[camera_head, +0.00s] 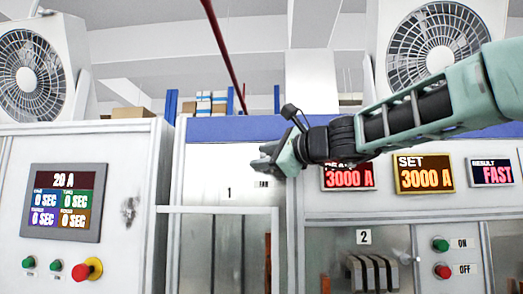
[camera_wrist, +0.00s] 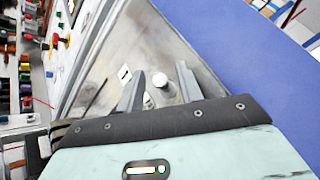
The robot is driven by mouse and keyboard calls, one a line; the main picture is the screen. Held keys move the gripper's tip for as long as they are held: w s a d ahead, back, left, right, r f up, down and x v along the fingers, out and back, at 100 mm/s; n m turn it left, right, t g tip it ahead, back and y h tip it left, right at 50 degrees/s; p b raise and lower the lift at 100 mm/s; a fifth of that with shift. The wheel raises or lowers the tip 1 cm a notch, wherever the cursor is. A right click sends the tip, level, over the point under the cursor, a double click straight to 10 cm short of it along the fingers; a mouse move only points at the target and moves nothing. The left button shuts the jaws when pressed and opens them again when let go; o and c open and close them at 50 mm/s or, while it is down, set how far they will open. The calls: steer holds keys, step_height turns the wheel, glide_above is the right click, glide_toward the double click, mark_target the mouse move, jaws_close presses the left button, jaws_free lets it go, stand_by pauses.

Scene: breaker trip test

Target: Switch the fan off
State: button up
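My gripper (camera_head: 263,160) is in front of the light panel marked 1 (camera_head: 203,177), just above a small label that seems to read FAN (camera_head: 262,184). In the wrist view its two fingers (camera_wrist: 160,69) stand apart with a gap between them. A small white round knob (camera_wrist: 160,80) shows in that gap, against the panel face; I cannot tell whether a finger touches it. Another pale round part (camera_wrist: 148,101) lies lower, near the left finger. In the head view my gripper hides the knob. One fan (camera_head: 35,75) sits top left, another (camera_head: 437,45) top right.
A left cabinet has a screen (camera_head: 64,203) and a red knob (camera_head: 87,269) on yellow. The right cabinet has several displays (camera_head: 424,174), a green ON button (camera_head: 440,244) and a red OFF button (camera_head: 442,271). A blue strip (camera_head: 235,128) tops the middle panel.

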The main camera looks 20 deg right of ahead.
steer(key=shift+w+a, duration=0.25)
steer(key=shift+w, duration=0.2)
jaws_close()
